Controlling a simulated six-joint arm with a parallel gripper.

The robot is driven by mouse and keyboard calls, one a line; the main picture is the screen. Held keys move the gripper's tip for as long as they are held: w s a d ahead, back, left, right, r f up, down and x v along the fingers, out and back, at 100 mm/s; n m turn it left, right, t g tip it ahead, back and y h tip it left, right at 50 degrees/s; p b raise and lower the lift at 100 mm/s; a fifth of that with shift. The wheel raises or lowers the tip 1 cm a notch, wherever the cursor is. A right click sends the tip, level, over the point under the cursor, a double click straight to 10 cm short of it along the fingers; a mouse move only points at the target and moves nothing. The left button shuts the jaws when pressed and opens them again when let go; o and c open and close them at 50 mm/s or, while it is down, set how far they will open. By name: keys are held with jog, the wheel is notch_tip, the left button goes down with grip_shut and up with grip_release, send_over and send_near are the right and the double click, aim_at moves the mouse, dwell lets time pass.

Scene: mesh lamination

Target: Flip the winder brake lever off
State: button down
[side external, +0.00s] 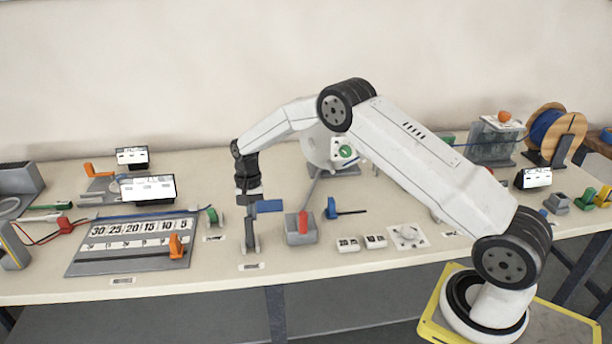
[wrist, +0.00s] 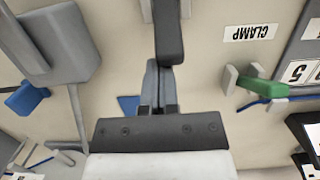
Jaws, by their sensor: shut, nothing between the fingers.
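A dark grey lever (side external: 251,232) stands upright on a pale base near the front edge of the bench. It fits the winder brake lever best, though its label (side external: 251,267) is too small to read. My gripper (side external: 250,202) points down just above and behind it. In the wrist view the lever's dark handle (wrist: 169,35) lies right by the shut fingertips (wrist: 161,72); I cannot tell whether they touch. The fingers hold nothing. A flat blue piece (side external: 269,206) shows beside my gripper and is partly hidden behind the fingers in the wrist view (wrist: 127,105).
A grey box with a red handle (side external: 303,223) stands right of the lever, with a blue-handled part (side external: 332,208) behind it. A green clamp (side external: 212,215) and numbered board (side external: 140,240) are to the left. A white reel (side external: 326,150) stands behind.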

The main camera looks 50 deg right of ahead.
aim_at(253, 235)
jog(key=shift+s+a+r+t+h, duration=0.25)
jog(key=shift+r+t+h, duration=0.05)
jog(key=shift+t+h, duration=0.2)
dwell(0.3)
jog(key=shift+s+a+r+t+h, duration=0.3)
jog(key=shift+s+a+t+h, duration=0.1)
jog(key=shift+t+h, duration=0.1)
jog(key=shift+s+a+r+t+h, duration=0.2)
jog(key=shift+s+a+t+h, duration=0.25)
jog(key=shift+t+h, duration=0.2)
jog(key=shift+s+a+r+t+h, duration=0.2)
jog(key=shift+s+a+t+h, duration=0.2)
jog(key=shift+t+h, duration=0.25)
jog(key=shift+s+a, duration=1.05)
jog(key=shift+s+a+f, duration=0.35)
jog(key=shift+s+a, duration=0.1)
jog(key=shift+s, duration=0.05)
jog(key=shift+s+a+f, duration=0.1)
jog(key=shift+s, duration=0.05)
jog(key=w+d+r, duration=0.2)
jog(key=w+d, duration=0.1)
jog(key=shift+r, duration=0.3)
jog(key=s+a+r, duration=0.5)
jog(key=r, duration=0.1)
jog(key=shift+s+a+r, duration=0.2)
jog(key=shift+a, duration=0.05)
